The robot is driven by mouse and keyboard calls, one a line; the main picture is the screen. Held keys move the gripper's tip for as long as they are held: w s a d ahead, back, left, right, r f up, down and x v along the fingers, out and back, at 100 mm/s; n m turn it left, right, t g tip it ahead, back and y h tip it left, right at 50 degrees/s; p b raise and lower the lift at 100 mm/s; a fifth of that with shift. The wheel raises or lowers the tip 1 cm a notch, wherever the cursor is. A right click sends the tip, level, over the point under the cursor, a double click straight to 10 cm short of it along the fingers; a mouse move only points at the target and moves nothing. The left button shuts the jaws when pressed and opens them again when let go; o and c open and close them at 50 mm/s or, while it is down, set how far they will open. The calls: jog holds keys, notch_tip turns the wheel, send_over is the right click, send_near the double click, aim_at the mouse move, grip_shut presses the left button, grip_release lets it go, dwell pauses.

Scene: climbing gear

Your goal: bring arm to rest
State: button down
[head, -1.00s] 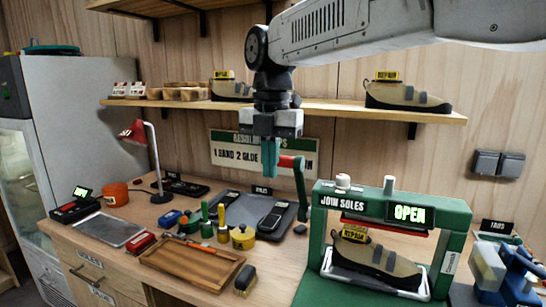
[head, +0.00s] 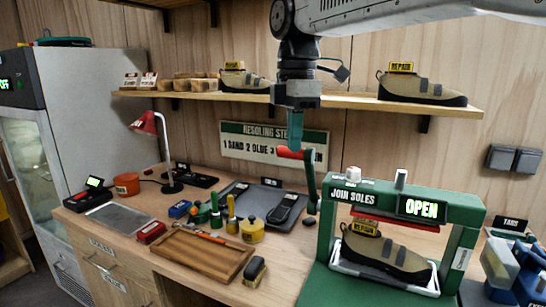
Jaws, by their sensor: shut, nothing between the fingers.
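My gripper (head: 295,131) hangs from my arm, pointing down, in the upper middle of the head view. Its teal fingers are together with nothing between them. It is in the air in front of the resoling steps sign (head: 250,146) and below the shelf's height. The red handle (head: 290,153) of the green press shows right at the fingertips; I cannot tell if they touch. The press (head: 452,235) reads "OPEN" on its display. A tan shoe (head: 385,253) with a yellow repair tag stands inside it.
A wooden tray (head: 190,277), a grey tray (head: 255,189) with dark soles, glue bottles and a red lamp (head: 147,124) crowd the bench. The shelf (head: 340,100) behind carries shoes with repair tags and small boxes. A fridge (head: 95,100) stands left.

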jog(key=s+d+f+m+t, duration=0.1)
jog(key=s+d+f+m, duration=0.7)
jog(key=s, duration=0.5)
jog(key=s+d+f+m+t, duration=0.1)
jog(key=s+d+f+m, duration=0.8)
jog(key=s+d+m, duration=0.4)
jog(key=shift+d, duration=0.7)
jog(key=shift+f, duration=0.1)
